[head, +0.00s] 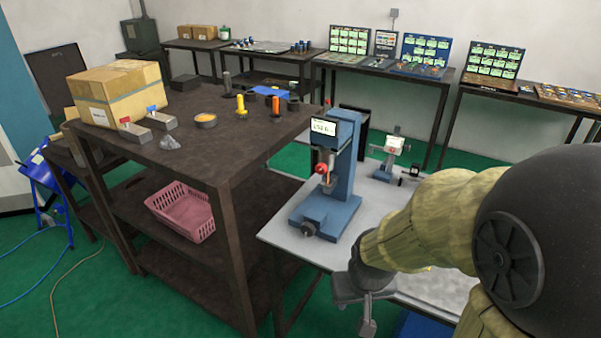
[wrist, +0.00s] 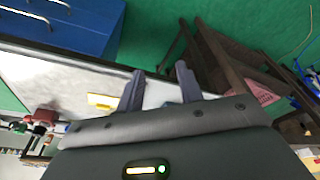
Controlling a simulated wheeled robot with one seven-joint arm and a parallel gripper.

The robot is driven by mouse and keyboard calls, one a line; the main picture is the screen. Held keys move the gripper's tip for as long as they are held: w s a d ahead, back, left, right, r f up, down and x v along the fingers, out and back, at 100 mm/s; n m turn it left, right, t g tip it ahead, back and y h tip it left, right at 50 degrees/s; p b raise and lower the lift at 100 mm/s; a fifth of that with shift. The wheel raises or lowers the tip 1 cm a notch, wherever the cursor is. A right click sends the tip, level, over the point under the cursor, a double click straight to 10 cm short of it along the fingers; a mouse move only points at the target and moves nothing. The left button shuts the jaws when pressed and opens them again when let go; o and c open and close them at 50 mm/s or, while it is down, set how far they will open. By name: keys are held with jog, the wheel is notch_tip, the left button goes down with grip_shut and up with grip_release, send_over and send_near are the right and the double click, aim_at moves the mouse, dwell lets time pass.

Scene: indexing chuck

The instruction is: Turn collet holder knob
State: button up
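My gripper (head: 356,312) hangs at the front edge of the grey bench (head: 285,238) in the head view, lower right of a blue bench machine. In the wrist view its two fingers (wrist: 160,72) are apart with nothing between them, so it is open and empty. I cannot pick out the collet holder or its knob for certain; my arm covers much of the bench's right part. A yellow piece (wrist: 102,101) lies on the bench in the wrist view, left of the fingers.
A dark shelf table (head: 225,160) stands left of the bench, with a cardboard box (head: 118,92) on top and a pink basket (head: 181,211) below. A small stand with a dial (head: 394,145) is at the bench's back. Blue drawers (wrist: 60,22) show in the wrist view.

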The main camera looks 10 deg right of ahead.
jog(key=shift+a, duration=0.15)
jog(key=o, duration=0.3)
jog(key=shift+o, duration=0.2)
jog(key=w+a+t+b, duration=0.1)
jog(key=w+a+t, duration=0.2)
jog(key=w, duration=0.5)
jog(key=w+a+t+b, duration=0.1)
jog(key=w+a+t, duration=0.2)
jog(key=w, duration=0.5)
jog(key=shift+w+a+b, duration=0.15)
jog(key=shift+w+b, duration=0.05)
jog(key=shift+b, duration=0.1)
jog(key=w+a+r+m+t+h+b, duration=0.3)
jog(key=w+a+r+t+h, duration=0.1)
jog(key=w+h, duration=0.4)
jog(key=r+t+h, duration=0.1)
jog(key=t, duration=0.1)
jog(key=shift+w+m+t+h, duration=0.2)
jog(key=shift+m+t+h, duration=0.1)
jog(key=shift+m, duration=0.1)
jog(key=shift+w+d, duration=0.1)
jog(key=shift+d, duration=0.05)
